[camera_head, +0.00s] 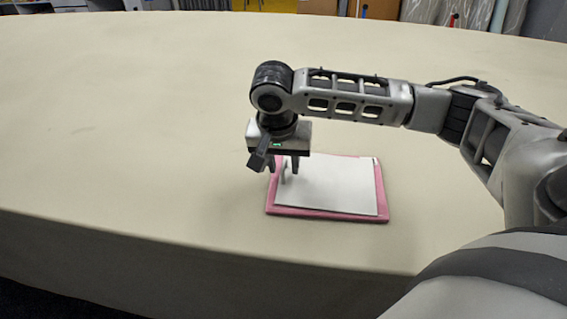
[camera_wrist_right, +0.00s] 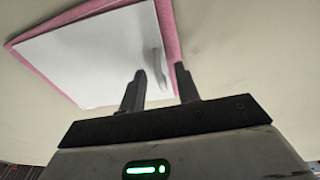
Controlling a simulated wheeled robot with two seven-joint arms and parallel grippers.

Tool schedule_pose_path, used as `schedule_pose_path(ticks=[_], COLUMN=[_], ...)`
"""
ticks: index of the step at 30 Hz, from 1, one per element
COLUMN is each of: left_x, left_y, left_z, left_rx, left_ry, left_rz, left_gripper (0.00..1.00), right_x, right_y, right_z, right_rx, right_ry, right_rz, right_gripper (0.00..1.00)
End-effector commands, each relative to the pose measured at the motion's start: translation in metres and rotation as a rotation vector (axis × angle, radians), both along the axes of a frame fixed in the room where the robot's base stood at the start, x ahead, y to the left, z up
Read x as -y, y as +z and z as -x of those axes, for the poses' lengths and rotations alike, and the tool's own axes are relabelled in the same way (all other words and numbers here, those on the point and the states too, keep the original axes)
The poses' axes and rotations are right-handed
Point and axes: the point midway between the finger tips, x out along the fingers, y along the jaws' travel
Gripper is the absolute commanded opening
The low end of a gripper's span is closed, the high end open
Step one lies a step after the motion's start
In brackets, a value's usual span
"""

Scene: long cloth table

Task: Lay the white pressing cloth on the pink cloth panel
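The white pressing cloth (camera_head: 335,187) lies flat over the pink cloth panel (camera_head: 318,213) on the table. Pink shows along the left, front and right edges in the head view. The wrist view also shows the white cloth (camera_wrist_right: 90,55) and the pink panel's border (camera_wrist_right: 168,32). My right gripper (camera_head: 283,172) points down at the cloth's left end. Its two fingers stand apart in the wrist view (camera_wrist_right: 160,75). A narrow greyish upright piece shows between them, apparently clear of both fingers; I cannot tell whether it belongs to the cloth. My left gripper is out of view.
The long cream table (camera_head: 130,130) is bare around the panel, with wide free room to the left and behind. Its front edge runs below the panel. A yellow cabinet (camera_head: 265,5) and other furniture stand beyond the far edge.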

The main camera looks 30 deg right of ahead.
Motion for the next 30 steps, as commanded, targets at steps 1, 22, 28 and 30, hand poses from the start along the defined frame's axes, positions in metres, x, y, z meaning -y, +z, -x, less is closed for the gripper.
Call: schedule_pose_path(ticks=[1,22,28,30], left_x=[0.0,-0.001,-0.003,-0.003], left_y=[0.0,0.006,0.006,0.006], left_z=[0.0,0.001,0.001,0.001], left_rx=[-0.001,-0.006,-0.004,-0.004], left_ry=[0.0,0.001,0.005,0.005], left_rz=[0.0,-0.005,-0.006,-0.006], left_gripper=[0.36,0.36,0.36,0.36], right_x=[-0.002,-0.02,-0.021,-0.021], right_y=[0.007,0.144,0.149,0.149], right_z=[0.0,0.011,0.012,0.012], right_rx=[0.004,0.001,-0.002,-0.001], right_ry=[0.002,0.001,0.001,0.0], right_rz=[-0.003,0.001,0.0,0.0], right_gripper=[0.32,0.32,0.32,0.32])
